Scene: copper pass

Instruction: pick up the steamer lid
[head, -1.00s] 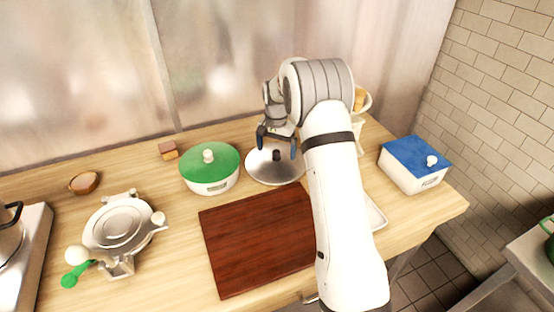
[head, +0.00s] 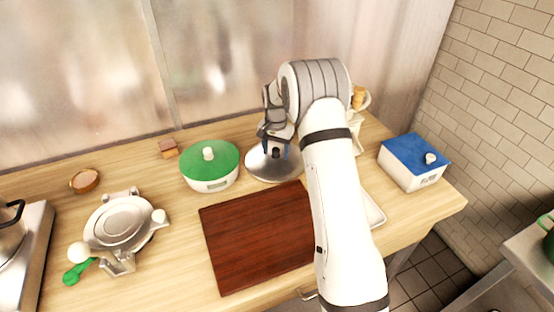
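The steamer lid looks to be the shiny silver dome (head: 262,170) with a dark knob on top. It lies on the wooden counter behind the cutting board, right of the green-lidded pot. My gripper (head: 275,146) is right above it, pointing down, with its fingertips around or just beside the knob. My arm hides the lid's right side. The fingers are small and partly hidden, so I cannot tell whether they touch the knob or how far apart they are.
A white pot with a green lid (head: 210,160) stands close left of the dome. A dark red cutting board (head: 255,240) lies in front. A white box with a blue lid (head: 415,158) is at right. A silver press (head: 120,222) is at left.

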